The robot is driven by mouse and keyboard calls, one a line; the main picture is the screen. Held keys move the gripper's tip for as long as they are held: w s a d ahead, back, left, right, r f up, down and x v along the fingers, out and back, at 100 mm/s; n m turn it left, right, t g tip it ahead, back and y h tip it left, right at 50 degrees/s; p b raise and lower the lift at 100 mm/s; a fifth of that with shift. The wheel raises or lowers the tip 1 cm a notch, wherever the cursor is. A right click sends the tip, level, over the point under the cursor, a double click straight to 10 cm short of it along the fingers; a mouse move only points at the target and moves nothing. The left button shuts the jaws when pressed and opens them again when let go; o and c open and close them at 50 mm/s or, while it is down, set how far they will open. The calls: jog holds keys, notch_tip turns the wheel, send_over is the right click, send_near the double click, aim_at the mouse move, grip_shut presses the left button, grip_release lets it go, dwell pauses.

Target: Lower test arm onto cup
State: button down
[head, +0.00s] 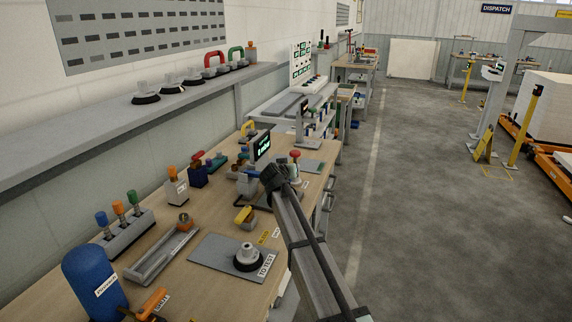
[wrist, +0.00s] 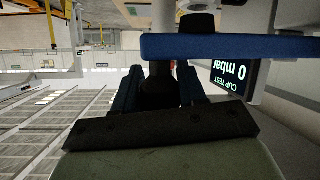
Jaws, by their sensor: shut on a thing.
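The cup tester's display (head: 261,146) stands on the bench in the head view. In the wrist view the same display (wrist: 230,75) appears upside down and reads "CUP TEST 0 mbar". A blue bar (wrist: 235,47), likely the test arm, crosses the wrist view in front of it. My gripper (wrist: 162,88) has its blue fingers shut on a dark handle-like part beside the bar. A dark round part (wrist: 197,22) shows beyond the bar; I cannot tell whether it touches a cup. In the head view my arm hides much of the tester. A black suction cup (head: 248,258) with a grey fitting sits on the "TO TEST" plate.
A red-topped device (head: 295,156) stands close behind my gripper. A long grey tray (head: 162,252), a blue cylinder (head: 94,282) and a valve block (head: 124,233) stand at left. Several cups line the wall shelf (head: 100,120).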

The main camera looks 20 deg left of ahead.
jog(key=shift+f, duration=0.4)
jog(key=c, duration=0.7)
grip_release()
jog(key=v, duration=1.3)
jog(key=shift+s+r, duration=0.2)
jog(key=shift+s, duration=0.15)
